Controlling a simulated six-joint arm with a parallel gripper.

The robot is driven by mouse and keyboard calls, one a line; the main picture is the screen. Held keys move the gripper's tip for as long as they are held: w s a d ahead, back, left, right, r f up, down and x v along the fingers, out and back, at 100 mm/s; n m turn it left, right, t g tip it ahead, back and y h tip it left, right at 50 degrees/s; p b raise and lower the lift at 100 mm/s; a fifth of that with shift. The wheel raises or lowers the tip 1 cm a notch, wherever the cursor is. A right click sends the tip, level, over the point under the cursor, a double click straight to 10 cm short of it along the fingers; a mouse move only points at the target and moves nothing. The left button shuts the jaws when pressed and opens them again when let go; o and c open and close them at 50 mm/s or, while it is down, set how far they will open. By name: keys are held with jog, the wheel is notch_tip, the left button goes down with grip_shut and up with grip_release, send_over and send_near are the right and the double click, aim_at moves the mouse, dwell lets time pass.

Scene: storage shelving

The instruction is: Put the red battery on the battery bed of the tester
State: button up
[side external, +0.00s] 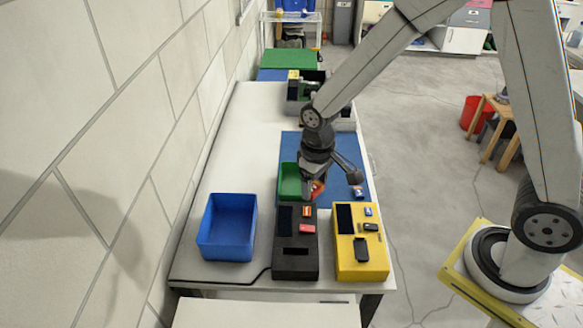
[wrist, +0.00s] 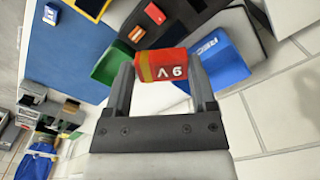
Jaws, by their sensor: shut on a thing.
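The red battery (wrist: 165,66), a block marked 9V with a yellow-green end, is between the two fingers of my gripper (wrist: 160,82) in the wrist view. My gripper (side external: 313,186) is shut on it above the table, just behind the black device in the side view. The black device (side external: 284,262) has a dark screen, orange and red parts and a dark recess at its near end. A yellow device (side external: 346,268) stands to its right, with a screen, small parts and a dark recess. I cannot tell by label which is the tester.
A blue bin (side external: 227,254) stands left of the black device. A green bin (side external: 289,181) is behind it, on a blue mat (side external: 318,142). A small battery-like item (side external: 357,191) lies on the mat's right side.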

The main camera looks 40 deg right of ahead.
jog(key=s+a+f+n, duration=0.4)
jog(key=s+a+f, duration=0.1)
jog(key=s+a, duration=0.7)
jog(key=s+a+f+n, duration=0.1)
jog(key=s+a, duration=0.2)
jog(key=s, duration=0.2)
jog(key=s+a+f+n, duration=0.2)
jog(key=s+a, duration=0.1)
jog(key=s, duration=0.3)
jog(key=shift+s+f+n, duration=0.25)
jog(key=shift+n, duration=0.05)
jog(key=shift+w, duration=0.1)
jog(key=shift+w+a+f, duration=4.65)
jog(key=shift+w+f, duration=0.05)
jog(key=shift+w, duration=0.1)
